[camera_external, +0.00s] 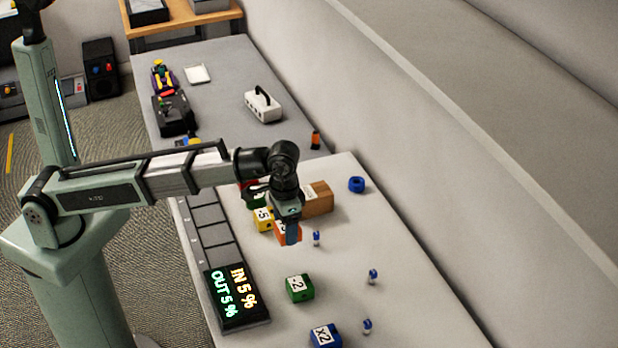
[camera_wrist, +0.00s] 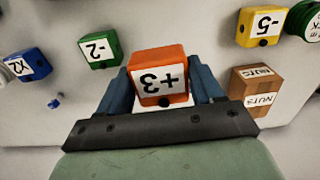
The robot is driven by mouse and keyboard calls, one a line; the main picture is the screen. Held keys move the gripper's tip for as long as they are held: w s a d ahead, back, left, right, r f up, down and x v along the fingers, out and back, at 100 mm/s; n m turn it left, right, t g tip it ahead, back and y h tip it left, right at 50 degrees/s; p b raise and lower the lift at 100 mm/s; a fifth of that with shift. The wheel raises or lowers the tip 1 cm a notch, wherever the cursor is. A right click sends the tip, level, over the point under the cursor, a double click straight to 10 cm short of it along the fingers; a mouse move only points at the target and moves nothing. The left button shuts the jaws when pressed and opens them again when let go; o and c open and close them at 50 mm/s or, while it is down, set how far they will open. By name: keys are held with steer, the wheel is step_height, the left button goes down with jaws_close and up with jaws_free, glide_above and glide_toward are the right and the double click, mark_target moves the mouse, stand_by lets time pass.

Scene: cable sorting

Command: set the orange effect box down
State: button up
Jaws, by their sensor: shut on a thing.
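The orange effect box (camera_wrist: 158,62) is marked "+3" and sits between the two blue fingers of my gripper (camera_wrist: 162,88) in the wrist view. The gripper is shut on it. In the external view my gripper (camera_external: 290,232) points down over the white table, and the orange box (camera_external: 281,237) shows partly behind a finger. The yellow "-5" box (camera_external: 263,220) is close by on its left. I cannot tell whether the orange box touches the table.
A cardboard box (camera_external: 319,199) stands just behind my gripper. A green "-2" box (camera_external: 298,289) and a blue "X2" box (camera_external: 325,336) stand nearer the front. A row of grey pads (camera_external: 213,233) and a lit display (camera_external: 237,298) line the left edge. Small blue-white pieces lie right.

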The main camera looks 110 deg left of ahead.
steer(key=a+n, duration=0.1)
steer(key=a, duration=0.7)
steer(key=m, duration=0.1)
glide_toward(371, 211)
steer(key=shift+f, duration=2.9)
steer(key=shift+f, duration=0.15)
steer(key=o, duration=1.1)
steer(key=shift+o, duration=0.2)
step_height(371, 211, up, 12)
steer(key=shift+r, duration=0.2)
